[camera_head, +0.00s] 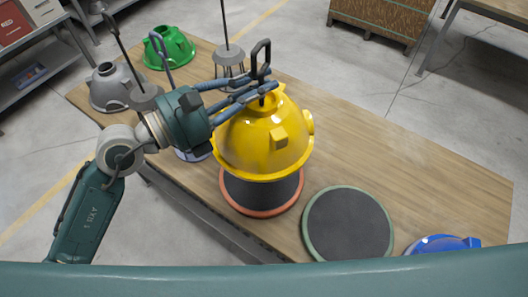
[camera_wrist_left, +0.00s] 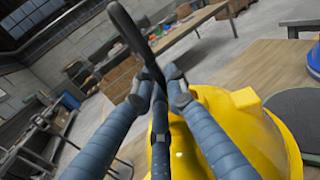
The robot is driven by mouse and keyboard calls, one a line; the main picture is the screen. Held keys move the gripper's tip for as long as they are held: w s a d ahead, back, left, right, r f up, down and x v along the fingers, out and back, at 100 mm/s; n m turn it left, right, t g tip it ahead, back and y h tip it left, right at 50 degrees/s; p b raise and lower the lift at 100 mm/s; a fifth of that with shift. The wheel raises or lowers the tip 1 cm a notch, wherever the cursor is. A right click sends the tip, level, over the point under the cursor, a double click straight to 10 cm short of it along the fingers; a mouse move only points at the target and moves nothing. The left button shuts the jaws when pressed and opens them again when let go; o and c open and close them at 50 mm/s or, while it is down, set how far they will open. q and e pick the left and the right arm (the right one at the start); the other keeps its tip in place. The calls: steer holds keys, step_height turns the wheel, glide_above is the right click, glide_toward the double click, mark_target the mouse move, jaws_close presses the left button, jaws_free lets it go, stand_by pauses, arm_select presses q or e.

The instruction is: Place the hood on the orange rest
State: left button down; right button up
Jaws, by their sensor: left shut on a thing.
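The yellow hood (camera_head: 258,140) hangs upright, dome up, from a dark loop handle. My left gripper (camera_head: 266,88) is shut on this handle at the top. In the left wrist view the fingers (camera_wrist_left: 160,88) close around the black loop, with the yellow dome (camera_wrist_left: 228,118) below and to the right. The orange rest (camera_head: 262,208), a dark disc with an orange rim, lies on the table beneath the hood. The hood hides its far part. The hood looks raised above it, but the exact gap cannot be told. My right gripper is not in view.
A green-rimmed rest (camera_head: 348,223) lies bare to the right. A blue hood (camera_head: 443,245) is partly cut off beyond it. A grey hood (camera_head: 110,90) and a green hood (camera_head: 170,48) stand at the far left. The wooden table (camera_head: 420,165) is clear at right.

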arm_select(q)
step_height(320, 180, down, 12)
steer(key=b, duration=0.2)
steer(key=shift+a+f+b, duration=0.1)
steer(key=shift+f+b, duration=0.1)
steer(key=shift+b, duration=0.15)
steer(key=shift+f+b, duration=0.45)
steer(key=shift+f, duration=2.1)
steer(key=shift+s+f, duration=0.1)
steer(key=c, duration=2.2)
jaws_free()
steer(key=shift+f, duration=0.2)
steer(key=o, duration=0.5)
steer(key=shift+c, duration=0.2)
steer(key=shift+r, duration=0.15)
